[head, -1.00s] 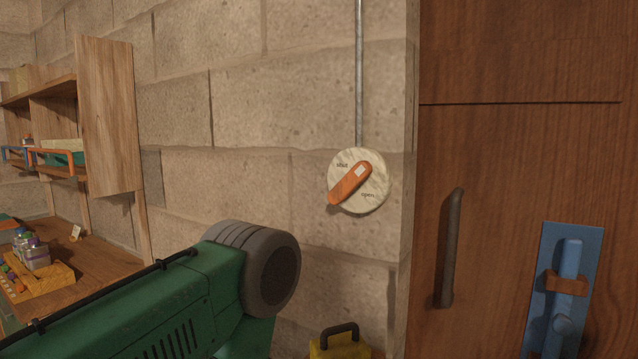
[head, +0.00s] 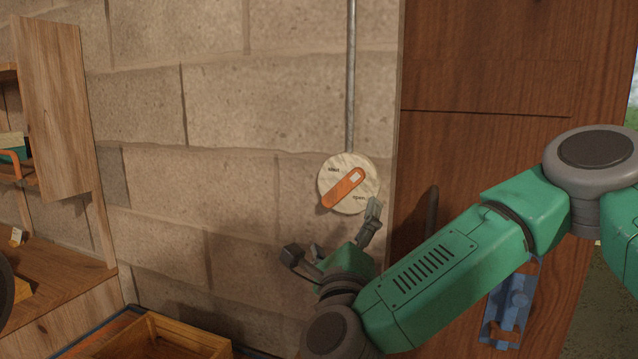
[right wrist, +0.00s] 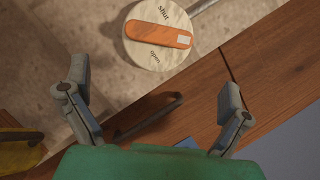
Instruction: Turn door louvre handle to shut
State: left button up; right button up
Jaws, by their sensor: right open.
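The louvre handle (head: 344,188) is an orange lever with a white patch near its upper right end. It sits on a round pale dial (head: 326,175) on the block wall, marked "shut" at upper left and "open" at lower right. The lever slants from lower left to upper right, between the two marks. My right gripper (head: 333,232) is open and empty, just below the dial. In the right wrist view the handle (right wrist: 158,35) lies beyond the spread fingers of the right gripper (right wrist: 153,83), with no contact visible. My left gripper is out of view.
A metal conduit (head: 351,80) runs up from the dial. The wooden door (head: 480,70) is close on the right, with a dark pull handle (head: 432,210) and a blue latch plate (head: 508,300) partly behind my right arm. A wooden crate (head: 160,335) is at lower left, near wooden shelving (head: 60,110).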

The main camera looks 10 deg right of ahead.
aim_at(342, 191)
jog(key=p+x, duration=0.1)
jog(key=x, duration=0.4)
jog(key=shift+w+d+r+p, duration=0.2)
jog(key=shift+d+p, duration=0.05)
jog(key=shift+p, duration=0.1)
jog(key=w, duration=0.2)
jog(key=w+r+p, duration=0.1)
jog(key=w, duration=0.3)
jog(key=shift+r, duration=0.3)
jog(key=shift+w+d+p, duration=0.15)
jog(key=shift+d+p, duration=0.15)
jog(key=shift+d, duration=0.15)
jog(key=shift+w+d, duration=0.1)
jog(key=shift+d, duration=0.25)
jog(key=shift+d+f, duration=0.1)
jog(key=shift+d, duration=0.05)
jog(key=shift+c, duration=1.3)
jog(key=c, duration=0.5)
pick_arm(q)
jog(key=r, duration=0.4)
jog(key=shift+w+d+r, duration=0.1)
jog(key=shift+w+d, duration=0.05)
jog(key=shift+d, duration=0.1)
pick_arm(e)
jog(key=shift+a, duration=0.3)
